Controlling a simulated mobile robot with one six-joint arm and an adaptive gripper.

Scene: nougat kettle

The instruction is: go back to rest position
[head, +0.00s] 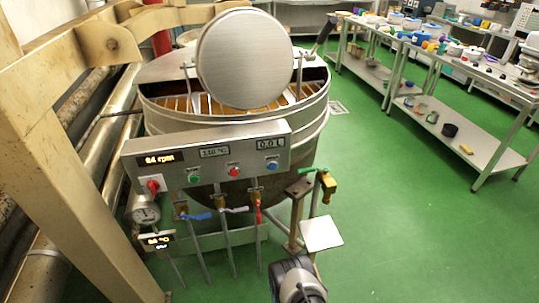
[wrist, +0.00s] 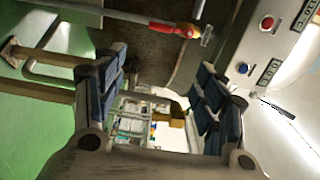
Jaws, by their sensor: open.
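My gripper (wrist: 160,65) is open in the wrist view, its two dark-padded fingers set wide apart. No object is held between them. Beyond the gap show a blurred brass-coloured part (wrist: 172,112) and distant shelves. In the head view part of my arm (head: 297,284) rises at the bottom edge, in front of the kettle; the gripper fingers cannot be made out there. The big steel kettle (head: 232,182) stands at the centre with its round lid (head: 245,60) raised.
The control panel (head: 210,160) is on the kettle's front; its buttons also show in the wrist view. Below are blue-, white- and red-handled valves (head: 257,210). A green-handled brass valve (head: 328,188) and a white plate (head: 321,234) stand right. Green floor (head: 400,230) is clear towards the loaded bench (head: 490,83).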

